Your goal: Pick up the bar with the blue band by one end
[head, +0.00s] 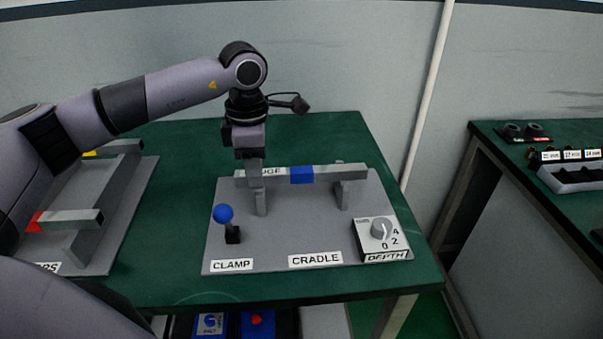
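The bar with the blue band (325,174) is a grey bar lying level across two posts of the cradle (343,195) on the grey plate. Its blue band (301,175) is near its middle, and part of dark lettering shows on its left part. My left gripper (256,178) points down at the bar's left end, with a finger in front of the bar's face. The far finger is hidden, so I cannot tell whether it is closed on the bar. My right gripper is not in view.
A blue-knobbed clamp lever (223,214) stands just front-left of my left gripper. A depth dial box (380,238) sits at the plate's front right. Another grey plate (118,225) with bars is at left. Green table (180,200) shows bare between the plates.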

